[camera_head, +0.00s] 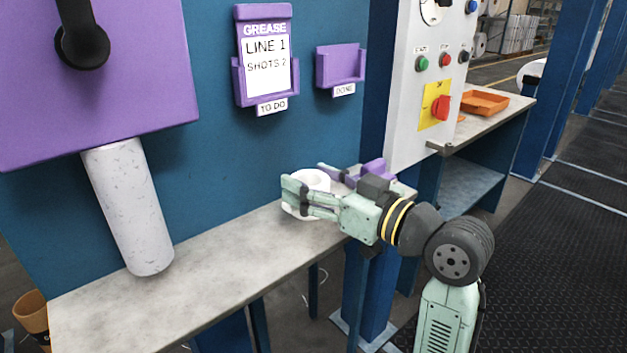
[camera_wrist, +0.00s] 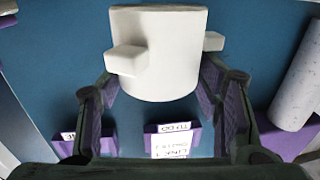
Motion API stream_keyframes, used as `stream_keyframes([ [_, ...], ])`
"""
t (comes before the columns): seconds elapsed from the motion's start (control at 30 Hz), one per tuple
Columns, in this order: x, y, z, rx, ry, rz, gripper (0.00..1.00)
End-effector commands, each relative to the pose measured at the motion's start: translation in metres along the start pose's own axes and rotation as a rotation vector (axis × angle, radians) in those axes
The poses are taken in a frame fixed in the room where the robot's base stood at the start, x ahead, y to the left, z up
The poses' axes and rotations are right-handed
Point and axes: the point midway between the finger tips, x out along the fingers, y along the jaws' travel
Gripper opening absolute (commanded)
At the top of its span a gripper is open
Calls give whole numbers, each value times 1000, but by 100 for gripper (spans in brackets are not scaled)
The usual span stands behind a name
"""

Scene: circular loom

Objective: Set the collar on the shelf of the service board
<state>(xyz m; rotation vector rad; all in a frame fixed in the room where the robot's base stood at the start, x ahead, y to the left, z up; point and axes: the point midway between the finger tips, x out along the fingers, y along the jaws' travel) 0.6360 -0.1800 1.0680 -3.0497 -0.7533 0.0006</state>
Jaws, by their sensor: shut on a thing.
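The collar is a white ring-shaped part (camera_head: 314,179) held at the right part of the service board's grey shelf (camera_head: 215,245). In the wrist view the collar (camera_wrist: 158,55) is a white cylinder with a block-like lug on each side. My gripper (camera_head: 298,198) is shut on it, with a finger at either side; it also shows in the wrist view (camera_wrist: 160,88). The collar looks roughly upright, over or at the shelf surface. Its underside is partly hidden by the fingers, so I cannot tell whether it touches the shelf.
A speckled white cylinder (camera_head: 130,210) reaches down to the shelf's left part under a purple box (camera_head: 95,85). Purple card holders (camera_head: 265,60) hang on the blue board. A purple piece (camera_head: 372,170) lies behind my gripper. The middle of the shelf is bare.

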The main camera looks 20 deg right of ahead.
Motion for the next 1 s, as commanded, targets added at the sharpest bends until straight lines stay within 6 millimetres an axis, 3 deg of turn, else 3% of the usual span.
stream_keyframes([
  [0.53, 0, 0, 11, -1, 1, 0, 0],
  [0.57, 0, 0, 10, -1, 1, 0, 61],
  [0.87, 0, 0, 10, 0, 0, 0, 81],
  [1.0, 0, 0, 10, 0, 0, 0, 82],
])
